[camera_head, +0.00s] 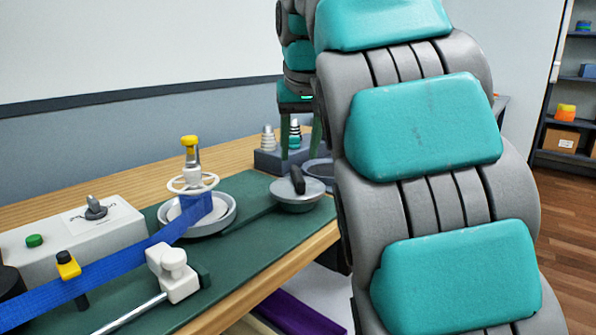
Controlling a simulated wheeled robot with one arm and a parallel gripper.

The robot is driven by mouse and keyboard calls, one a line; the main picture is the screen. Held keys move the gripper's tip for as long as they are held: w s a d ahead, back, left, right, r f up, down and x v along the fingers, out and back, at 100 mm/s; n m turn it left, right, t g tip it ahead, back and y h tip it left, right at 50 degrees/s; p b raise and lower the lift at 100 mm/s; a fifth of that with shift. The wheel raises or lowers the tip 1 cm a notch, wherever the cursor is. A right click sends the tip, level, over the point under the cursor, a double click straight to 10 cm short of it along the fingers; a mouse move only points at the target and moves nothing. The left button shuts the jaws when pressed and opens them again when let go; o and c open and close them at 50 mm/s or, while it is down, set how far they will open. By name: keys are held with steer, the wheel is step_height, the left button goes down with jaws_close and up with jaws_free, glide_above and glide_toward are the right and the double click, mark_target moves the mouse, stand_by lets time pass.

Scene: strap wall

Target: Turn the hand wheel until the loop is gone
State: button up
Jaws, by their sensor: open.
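A white spoked wheel (193,184) sits on a post with a yellow top (189,143), above a grey round dish (228,217). A blue strap (110,265) runs from the dish to the lower left edge, fairly straight where it shows. I see no clear loop in it. A grey round disc (300,203) with a dark upright handle (297,178) stands to the right; I cannot tell which of the two is the hand wheel. My gripper (300,145) is open and points down, in the picture above the disc, behind my arm. No object shows between its fingers.
A light control box (70,243) with a green button and a knob stands at the left. A yellow-topped post (68,266) and a white clamp block (174,273) flank the strap. Stepped pegs (268,138) stand in a block near my gripper. Shelves (570,107) are far right.

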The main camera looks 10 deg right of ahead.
mark_target(298, 173)
steer(key=shift+x, duration=3.1)
jaws_close()
